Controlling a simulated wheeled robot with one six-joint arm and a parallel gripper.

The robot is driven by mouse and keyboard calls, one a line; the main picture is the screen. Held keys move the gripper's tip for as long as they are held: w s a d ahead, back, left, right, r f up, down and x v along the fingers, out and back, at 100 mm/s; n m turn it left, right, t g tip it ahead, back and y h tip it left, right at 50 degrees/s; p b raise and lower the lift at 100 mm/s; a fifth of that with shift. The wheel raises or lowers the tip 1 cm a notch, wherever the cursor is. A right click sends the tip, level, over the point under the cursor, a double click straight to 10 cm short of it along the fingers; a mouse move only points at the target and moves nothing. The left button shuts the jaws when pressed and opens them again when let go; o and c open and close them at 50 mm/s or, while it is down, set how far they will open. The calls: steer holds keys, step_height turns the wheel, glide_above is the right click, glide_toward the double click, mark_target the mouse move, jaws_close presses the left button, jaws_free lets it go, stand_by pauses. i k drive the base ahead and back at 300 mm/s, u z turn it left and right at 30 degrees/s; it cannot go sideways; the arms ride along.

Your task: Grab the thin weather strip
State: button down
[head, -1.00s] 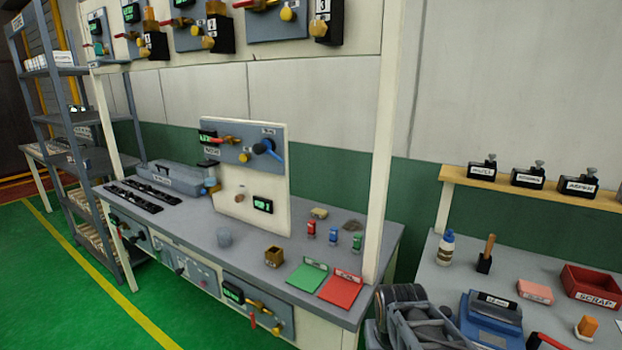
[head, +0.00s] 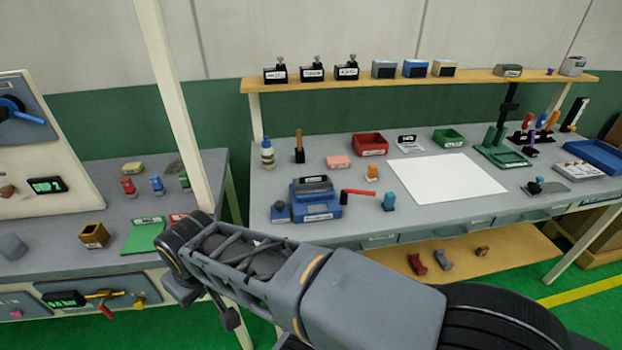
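I cannot make out a thin weather strip anywhere in the head view. My grey arm reaches across the lower foreground from the right to the left, in front of the gap between the two benches. I cannot make out my gripper's fingers, and the arm hides part of the near bench edges.
The right bench holds a white sheet (head: 447,178), a blue device (head: 316,200), a red bin (head: 370,145), a green bin (head: 448,138) and a blue tray (head: 597,157). A shelf (head: 400,82) carries several small blocks. The left bench has a green plate (head: 143,238).

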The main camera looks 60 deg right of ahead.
mark_target(316, 178)
steer(key=u, duration=1.3)
steer(key=k, duration=1)
steer(key=z, duration=1.05)
steer(key=i, duration=1)
